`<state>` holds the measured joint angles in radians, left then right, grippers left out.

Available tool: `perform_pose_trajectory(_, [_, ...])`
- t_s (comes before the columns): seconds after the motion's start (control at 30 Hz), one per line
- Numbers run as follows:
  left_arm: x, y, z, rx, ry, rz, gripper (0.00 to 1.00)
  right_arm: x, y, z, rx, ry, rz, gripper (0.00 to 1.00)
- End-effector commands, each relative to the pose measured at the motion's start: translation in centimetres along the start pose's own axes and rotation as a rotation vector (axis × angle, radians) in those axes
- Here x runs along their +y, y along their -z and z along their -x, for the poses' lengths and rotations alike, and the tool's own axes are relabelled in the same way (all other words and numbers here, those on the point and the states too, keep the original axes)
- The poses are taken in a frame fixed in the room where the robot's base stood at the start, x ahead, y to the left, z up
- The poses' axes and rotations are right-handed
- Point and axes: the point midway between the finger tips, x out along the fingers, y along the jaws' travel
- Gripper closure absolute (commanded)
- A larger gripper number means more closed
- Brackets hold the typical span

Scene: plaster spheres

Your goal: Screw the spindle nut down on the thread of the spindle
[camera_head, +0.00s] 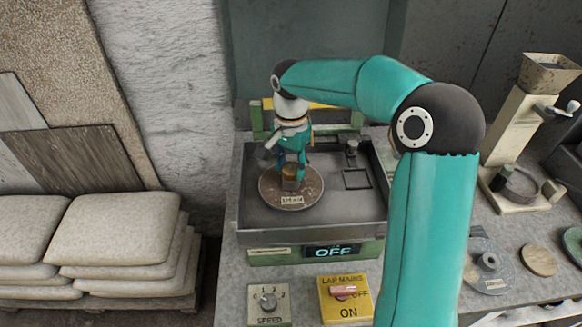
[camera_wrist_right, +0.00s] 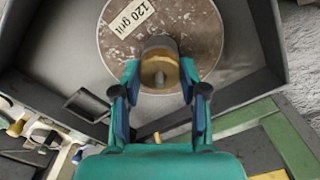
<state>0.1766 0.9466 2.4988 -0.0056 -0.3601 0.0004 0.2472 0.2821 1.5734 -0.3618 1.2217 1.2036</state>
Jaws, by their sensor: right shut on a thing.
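The spindle nut (camera_head: 289,172) is a brownish, brass-coloured round piece at the middle of the round lap disc (camera_head: 272,199). My right gripper (camera_head: 291,163) comes down from above and is shut on the nut, one finger on each side. In the right wrist view the fingertips (camera_wrist_right: 159,76) flank the nut. The thread under the nut is hidden, so how far down it sits cannot be told. My left gripper is not in view.
The disc bears a "120 grit" label and lies in a grey tray (camera_head: 345,226) with raised walls. The display (camera_head: 333,250) reads OFF. A speed knob (camera_head: 268,301) and a yellow mains switch (camera_head: 345,303) stand in front. Loose discs (camera_head: 538,260) lie at right.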

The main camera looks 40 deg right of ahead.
Motion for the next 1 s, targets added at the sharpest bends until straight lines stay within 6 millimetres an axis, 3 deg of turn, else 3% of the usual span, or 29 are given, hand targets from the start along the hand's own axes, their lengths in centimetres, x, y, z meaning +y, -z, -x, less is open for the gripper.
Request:
perform_pose_trajectory(0.2, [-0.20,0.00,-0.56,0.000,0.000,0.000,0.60,-0.02,-0.04,-0.11,-0.002,0.001,-0.336,0.98])
perform_pose_trajectory(0.4, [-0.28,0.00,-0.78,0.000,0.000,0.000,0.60,-0.02,-0.04,-0.06,-0.002,0.001,-0.567,0.98])
perform_pose_trajectory(0.7, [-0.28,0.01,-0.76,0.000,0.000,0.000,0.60,-0.02,-0.04,-0.02,-0.002,0.001,-0.605,0.98])
perform_pose_trajectory(0.73, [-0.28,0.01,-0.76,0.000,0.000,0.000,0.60,-0.01,-0.04,-0.02,-0.002,0.001,-0.605,0.52])
perform_pose_trajectory(0.87, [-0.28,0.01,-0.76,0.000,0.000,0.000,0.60,-0.01,-0.03,-0.02,-0.002,0.001,-0.604,0.31])
perform_pose_trajectory(1.0, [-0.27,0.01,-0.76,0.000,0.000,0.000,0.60,0.00,-0.02,-0.03,-0.002,0.001,-0.603,0.28])
